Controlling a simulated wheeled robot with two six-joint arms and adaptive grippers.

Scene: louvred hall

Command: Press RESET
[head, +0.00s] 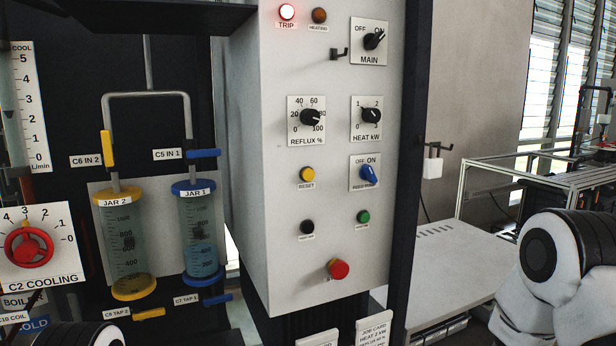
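The yellow RESET button (307,174) sits on the pale control panel (283,240), with its label just below it. The red TRIP lamp (287,12) at the top left of the panel is lit. The lamp beside it (319,15) looks dull orange-brown. No gripper fingers show in the head view. A white and black part of my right arm shows at the lower right, apart from the panel. A dark rounded part shows at the bottom left edge.
The panel also carries the MAIN switch (374,41), REFLUX knob (311,117), HEAT knob (371,115), blue switch (368,175), black button (307,227), green button (363,216) and red mushroom button (339,269). Glass jars (201,235) stand left. A pale bench (450,265) is right.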

